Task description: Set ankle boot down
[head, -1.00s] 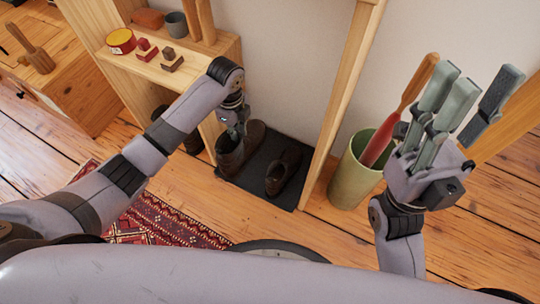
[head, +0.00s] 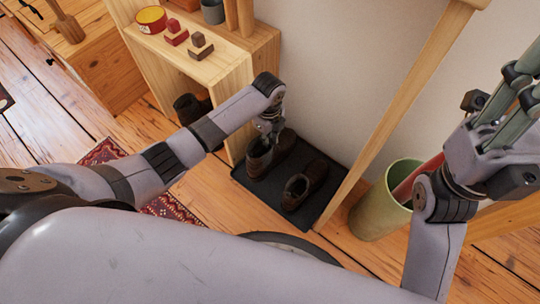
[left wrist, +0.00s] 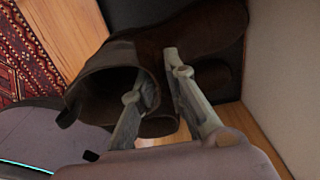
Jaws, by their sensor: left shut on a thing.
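My left gripper (head: 270,128) is shut on the upper part of a dark brown ankle boot (head: 259,158). The left wrist view shows the boot (left wrist: 140,60) with its opening towards me, one finger inside the shaft and the other outside. The boot is over the dark boot tray (head: 258,190), upright, its toe towards the wall; whether its sole touches cannot be told. A second brown boot (head: 316,176) stands on the tray to its right. My right gripper (head: 515,90) is at the right edge, its fingers partly cut off.
A wooden post (head: 400,105) and a green bin (head: 382,205) stand to the right. A red patterned rug (head: 103,152) lies at left.

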